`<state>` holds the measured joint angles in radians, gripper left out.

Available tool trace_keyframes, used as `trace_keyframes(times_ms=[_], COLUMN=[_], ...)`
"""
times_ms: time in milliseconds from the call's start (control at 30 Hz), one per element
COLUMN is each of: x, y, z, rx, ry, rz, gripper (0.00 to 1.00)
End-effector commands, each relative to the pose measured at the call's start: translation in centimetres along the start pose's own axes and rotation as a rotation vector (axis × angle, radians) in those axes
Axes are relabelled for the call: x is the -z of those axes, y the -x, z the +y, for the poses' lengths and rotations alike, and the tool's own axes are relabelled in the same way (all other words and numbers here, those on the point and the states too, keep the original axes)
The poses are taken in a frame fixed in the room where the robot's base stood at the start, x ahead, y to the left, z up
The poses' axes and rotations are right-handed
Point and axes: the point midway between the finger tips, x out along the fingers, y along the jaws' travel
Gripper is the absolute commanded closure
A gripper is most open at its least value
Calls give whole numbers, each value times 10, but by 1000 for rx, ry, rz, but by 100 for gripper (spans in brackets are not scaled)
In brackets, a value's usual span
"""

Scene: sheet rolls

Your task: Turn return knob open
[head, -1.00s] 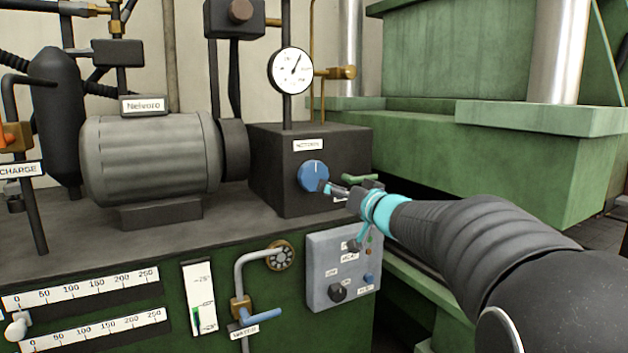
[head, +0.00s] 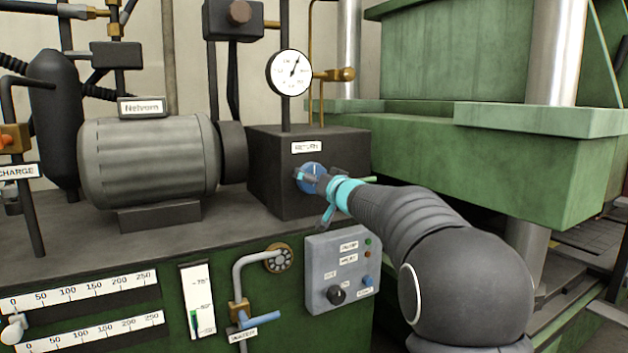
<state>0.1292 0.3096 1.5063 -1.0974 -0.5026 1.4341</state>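The return knob (head: 307,171) is a round blue dial on the front of a dark block (head: 276,195), under a white "RETURN" label (head: 307,147). My gripper (head: 312,178) is at the knob, coming in from the right. Its dark and turquoise parts cover the knob's right side. A finger lies across the knob's face or just in front of it; I cannot tell whether it touches. The knob's white mark is hidden. The finger gap is too small and covered to read.
A pressure gauge (head: 289,73) stands above the block, with a brass fitting (head: 340,74) beside it. A grey motor (head: 150,155) is at left. A grey control panel (head: 322,246) is below my gripper. A green press frame (head: 480,165) fills the right.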

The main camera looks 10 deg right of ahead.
Motion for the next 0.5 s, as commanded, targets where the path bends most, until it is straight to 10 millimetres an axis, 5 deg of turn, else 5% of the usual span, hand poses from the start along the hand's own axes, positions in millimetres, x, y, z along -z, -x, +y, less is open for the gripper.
trace_keyframes(times_ms=[367, 500], x=[0, 0], y=[-6, -6], z=[0, 0], rx=[-1, -1], ry=[-1, -1], rz=[0, 0], gripper=[0, 32])
